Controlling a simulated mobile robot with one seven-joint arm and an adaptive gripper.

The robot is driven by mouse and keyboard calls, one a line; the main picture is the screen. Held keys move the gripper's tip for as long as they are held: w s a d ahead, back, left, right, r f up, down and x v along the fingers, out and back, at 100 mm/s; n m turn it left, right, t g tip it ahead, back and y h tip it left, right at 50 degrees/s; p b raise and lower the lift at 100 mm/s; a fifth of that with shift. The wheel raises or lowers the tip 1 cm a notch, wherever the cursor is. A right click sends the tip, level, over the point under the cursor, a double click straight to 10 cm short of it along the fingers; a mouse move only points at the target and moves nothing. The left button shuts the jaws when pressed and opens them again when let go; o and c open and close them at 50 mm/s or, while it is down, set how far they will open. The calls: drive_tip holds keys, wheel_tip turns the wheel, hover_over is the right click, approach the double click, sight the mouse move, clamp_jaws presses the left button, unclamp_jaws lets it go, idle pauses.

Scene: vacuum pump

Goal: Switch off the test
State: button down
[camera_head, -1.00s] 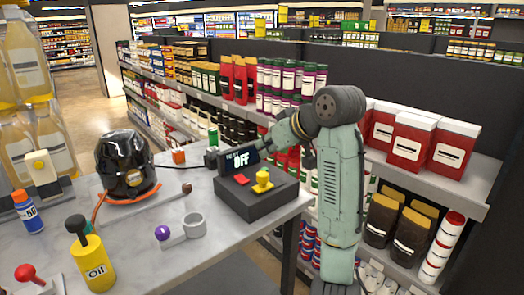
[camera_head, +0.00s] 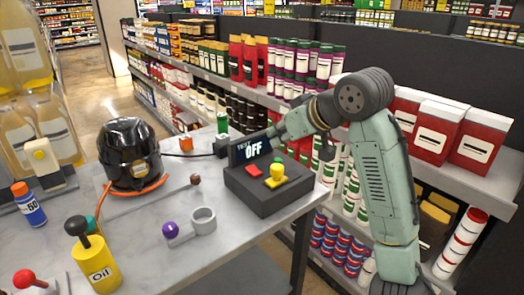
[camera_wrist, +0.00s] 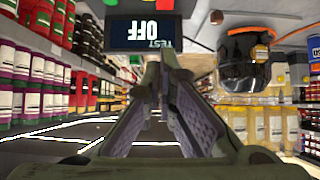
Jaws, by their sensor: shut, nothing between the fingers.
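The dark test box (camera_head: 262,199) sits at the right end of the grey table. Its upright display (camera_head: 250,148) reads "TEST OFF". The display also shows upside down in the wrist view (camera_wrist: 145,32). My gripper (camera_wrist: 160,62) is shut and empty, its fingertips pointing toward the display, apparently apart from it. In the head view my arm reaches in from the right behind the display, which hides the fingertips.
A black domed pump (camera_head: 130,155) stands left of the box. A grey ring with a purple ball (camera_head: 170,230), a yellow oil can (camera_head: 97,262) and a blue bottle (camera_head: 30,208) stand on the table (camera_head: 140,235). Stocked shelves (camera_head: 470,178) lie close behind my arm.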

drive_tip(key=p, duration=0.3)
hover_over(257, 170)
wheel_tip(257, 170, down, 6)
drive_tip(key=shift+s+d+r, duration=0.15)
drive_tip(key=shift+r, duration=0.05)
drive_tip(key=f, duration=0.3)
drive_tip(key=shift+w+f+p, duration=0.25)
drive_tip(key=shift+p, duration=0.15)
drive_tip(key=shift+f, duration=0.45)
